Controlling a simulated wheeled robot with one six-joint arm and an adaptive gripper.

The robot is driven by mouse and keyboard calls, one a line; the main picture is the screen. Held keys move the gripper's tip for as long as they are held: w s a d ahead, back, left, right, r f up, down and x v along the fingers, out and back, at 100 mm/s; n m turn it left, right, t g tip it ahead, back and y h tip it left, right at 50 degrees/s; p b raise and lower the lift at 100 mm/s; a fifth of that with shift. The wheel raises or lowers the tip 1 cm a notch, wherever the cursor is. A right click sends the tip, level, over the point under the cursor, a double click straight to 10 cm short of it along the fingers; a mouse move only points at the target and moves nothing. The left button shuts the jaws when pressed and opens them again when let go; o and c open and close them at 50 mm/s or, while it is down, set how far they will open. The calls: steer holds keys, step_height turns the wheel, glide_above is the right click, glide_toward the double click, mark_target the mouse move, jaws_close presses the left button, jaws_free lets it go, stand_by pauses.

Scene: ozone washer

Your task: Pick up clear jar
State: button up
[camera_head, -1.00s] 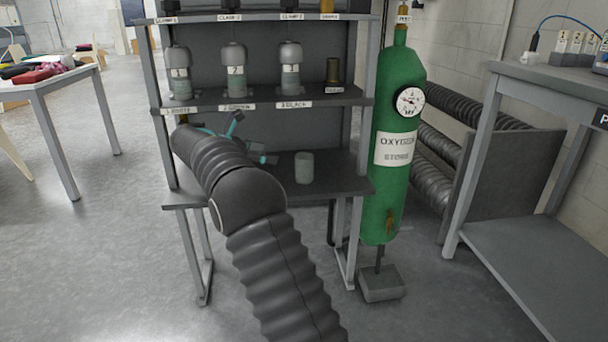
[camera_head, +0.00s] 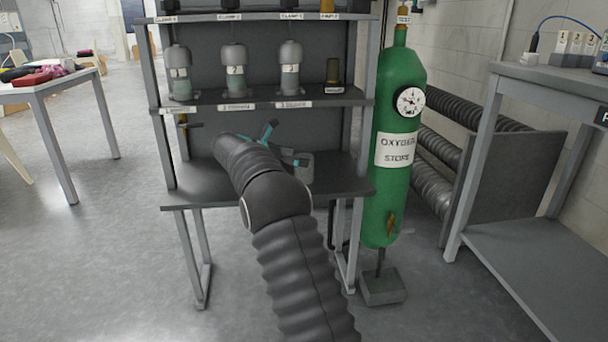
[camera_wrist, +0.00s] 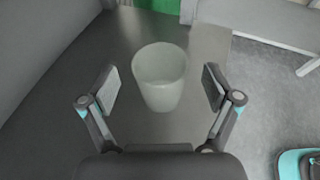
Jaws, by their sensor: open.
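The clear jar (camera_wrist: 160,82) looks pale and translucent and stands upright on the grey lower shelf. In the wrist view it sits ahead of my gripper (camera_wrist: 158,88), roughly midway between the two fingers. My gripper is open, with a finger on each side of the jar and a gap to both. In the head view my arm partly hides the jar (camera_head: 304,169), and my gripper (camera_head: 285,150) shows only in part beside it.
Several labelled jars (camera_head: 235,75) stand on the shelf above. A green oxygen cylinder (camera_head: 393,195) stands right of the rack. The lower shelf (camera_head: 200,185) has bare room at its left. A grey bench (camera_head: 550,215) stands at the far right.

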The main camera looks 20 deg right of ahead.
steer(key=shift+x, duration=1.55)
steer(key=c, duration=1.4)
steer(key=shift+o, duration=0.2)
steer(key=shift+r, duration=0.1)
steer(key=shift+r, duration=0.1)
